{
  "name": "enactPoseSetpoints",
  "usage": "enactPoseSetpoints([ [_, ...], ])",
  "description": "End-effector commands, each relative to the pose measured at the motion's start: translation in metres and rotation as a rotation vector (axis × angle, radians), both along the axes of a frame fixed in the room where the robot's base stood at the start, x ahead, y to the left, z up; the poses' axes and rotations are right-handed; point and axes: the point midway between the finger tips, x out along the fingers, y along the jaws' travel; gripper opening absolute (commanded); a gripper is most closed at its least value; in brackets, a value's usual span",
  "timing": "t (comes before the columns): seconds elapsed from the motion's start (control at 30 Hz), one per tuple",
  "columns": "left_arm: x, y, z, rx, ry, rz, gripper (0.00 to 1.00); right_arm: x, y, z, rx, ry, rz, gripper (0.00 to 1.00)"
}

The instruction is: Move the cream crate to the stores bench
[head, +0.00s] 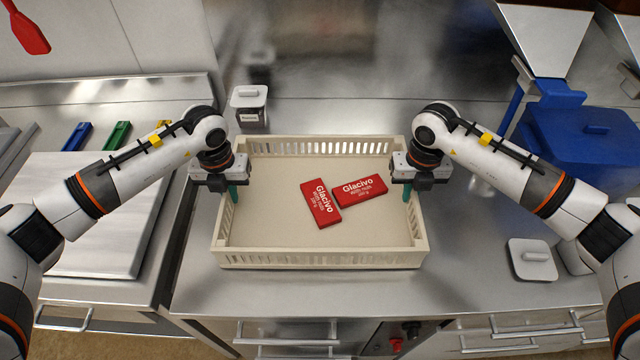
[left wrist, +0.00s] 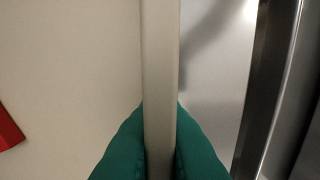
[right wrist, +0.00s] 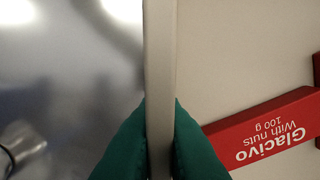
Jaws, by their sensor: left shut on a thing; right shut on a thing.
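The cream crate (head: 320,259) sits on or just above the steel bench in the middle of the head view; I cannot tell if it touches. Two red Glacivo bars lie flat inside it, one (head: 320,204) left of the other (head: 360,190). My left gripper (head: 232,192) is shut on the crate's left wall, and its green fingers pinch the rim (left wrist: 160,90) in the left wrist view. My right gripper (head: 406,192) is shut on the right wall, with the rim (right wrist: 159,90) between its fingers in the right wrist view. I cannot tell which surface is the stores bench.
A lidded container (head: 249,106) stands behind the crate's back left corner. At right are a blue bin (head: 580,150) and a white lid (head: 532,260). A pale board (head: 100,245) lies on the left counter. A steel strip in front of the crate is clear.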

Motion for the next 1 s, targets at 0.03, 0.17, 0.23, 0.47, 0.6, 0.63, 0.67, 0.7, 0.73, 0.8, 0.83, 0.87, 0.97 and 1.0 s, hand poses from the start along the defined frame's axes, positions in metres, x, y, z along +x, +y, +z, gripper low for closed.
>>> enactPoseSetpoints([
  [0.03,0.0,0.0,-0.006,0.0,-0.002,0.0,0.0,0.0,0.0,-0.006,0.0,-0.002,0.0,0.0],
  [0.17,0.0,0.0,-0.006,0.0,0.0,0.0,0.2,0.0,0.0,-0.006,0.0,0.0,0.0,0.2],
  [0.23,0.0,0.0,-0.006,0.0,0.0,0.0,0.31,0.0,0.0,-0.006,0.0,0.0,0.0,0.31],
  [0.47,0.0,0.0,-0.006,0.0,0.0,0.0,0.31,0.0,0.0,-0.006,0.0,0.0,0.0,0.31],
  [0.6,0.001,0.0,0.0,0.0,-0.002,0.0,0.31,0.0,0.0,-0.006,0.0,0.0,0.0,0.31],
  [0.63,0.001,0.0,0.003,0.0,-0.002,0.0,0.31,0.0,0.0,-0.006,0.0,0.0,0.0,0.31],
  [0.67,0.001,0.001,0.007,0.0,-0.002,0.0,0.31,0.0,0.0,-0.006,0.0,0.0,0.0,0.31],
  [0.7,0.001,0.0,0.014,0.0,-0.004,0.0,0.31,0.0,0.0,-0.006,0.0,0.0,0.0,0.31],
  [0.73,0.001,0.0,0.02,-0.001,-0.004,-0.001,0.31,0.0,0.0,-0.006,0.0,0.0,0.0,0.31],
  [0.8,0.001,0.0,0.034,0.0,-0.005,0.0,0.31,0.0,0.0,-0.006,0.0,0.0,0.0,0.31],
  [0.83,0.001,0.0,0.041,0.0,-0.005,0.0,0.31,0.0,0.0,-0.006,0.0,0.0,0.0,0.31],
  [0.87,0.001,0.0,0.048,-0.001,-0.006,-0.001,0.31,0.0,0.0,-0.006,0.0,0.0,0.0,0.31],
  [0.97,0.001,0.0,0.07,-0.001,-0.005,-0.001,0.31,0.0,0.0,-0.006,0.0,0.0,0.0,0.31],
  [1.0,0.001,0.0,0.078,0.0,-0.005,-0.001,0.31,0.0,0.0,-0.006,0.0,0.0,0.0,0.31],
])
